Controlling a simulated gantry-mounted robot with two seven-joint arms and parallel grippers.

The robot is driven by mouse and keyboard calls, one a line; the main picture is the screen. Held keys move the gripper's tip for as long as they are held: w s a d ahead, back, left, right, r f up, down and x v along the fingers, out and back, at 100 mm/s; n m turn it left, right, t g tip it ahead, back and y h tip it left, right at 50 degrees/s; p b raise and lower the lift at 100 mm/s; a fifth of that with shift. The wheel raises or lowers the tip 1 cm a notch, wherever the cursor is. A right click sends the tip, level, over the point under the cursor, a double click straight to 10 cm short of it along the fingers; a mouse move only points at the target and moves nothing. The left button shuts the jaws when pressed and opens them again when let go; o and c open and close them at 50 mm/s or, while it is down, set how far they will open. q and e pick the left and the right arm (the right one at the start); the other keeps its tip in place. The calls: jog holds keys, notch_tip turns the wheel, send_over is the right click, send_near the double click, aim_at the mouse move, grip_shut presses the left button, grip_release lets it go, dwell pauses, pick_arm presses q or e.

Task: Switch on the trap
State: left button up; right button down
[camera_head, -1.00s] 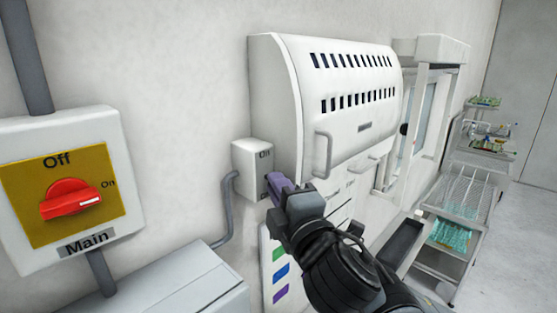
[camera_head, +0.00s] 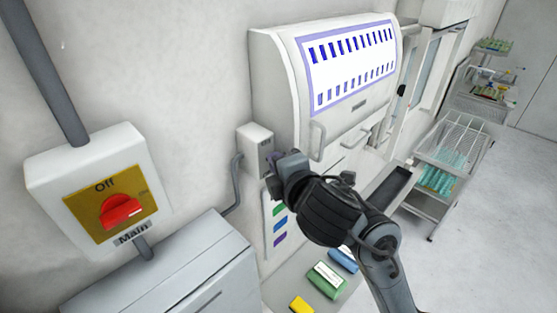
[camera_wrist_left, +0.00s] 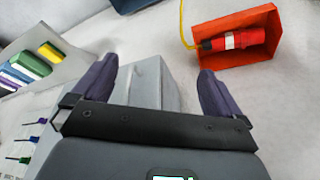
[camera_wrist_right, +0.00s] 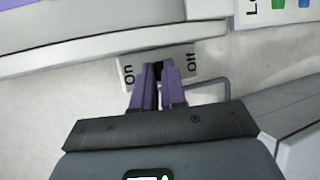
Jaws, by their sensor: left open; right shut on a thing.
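The trap (camera_head: 275,75) is a white wall unit with two rows of slots; the slots glow blue-violet in the head view. Its small switch box (camera_head: 250,136) is on the wall at its left side. My right gripper (camera_head: 274,163) is at that box. In the right wrist view, the box face (camera_wrist_right: 128,84) reads "On" and "Off", and my right gripper (camera_wrist_right: 159,72) is shut on the small black switch (camera_wrist_right: 158,66) between the labels; the fingertips mostly hide it. My left gripper (camera_wrist_left: 156,72) is open and empty in the left wrist view, out of the head view.
A main switch box (camera_head: 50,205) with a red knob (camera_head: 121,212) is on the wall at left. A grey cabinet (camera_head: 185,270) stands below. Coloured boxes (camera_head: 325,280) lie low in front. Racks (camera_head: 455,150) stand at right. A red tray (camera_wrist_left: 225,52) holds a red device.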

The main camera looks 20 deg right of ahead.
jog(key=shift+r+g, duration=0.1)
jog(key=shift+g, duration=0.2)
dwell(0.4)
jog(key=c, duration=1.2)
grip_release()
jog(key=shift+a, duration=0.1)
jog(key=b+v, duration=0.1)
jog(key=v, duration=0.9)
jog(key=shift+s+r, duration=0.15)
jog(key=shift+s, duration=0.15)
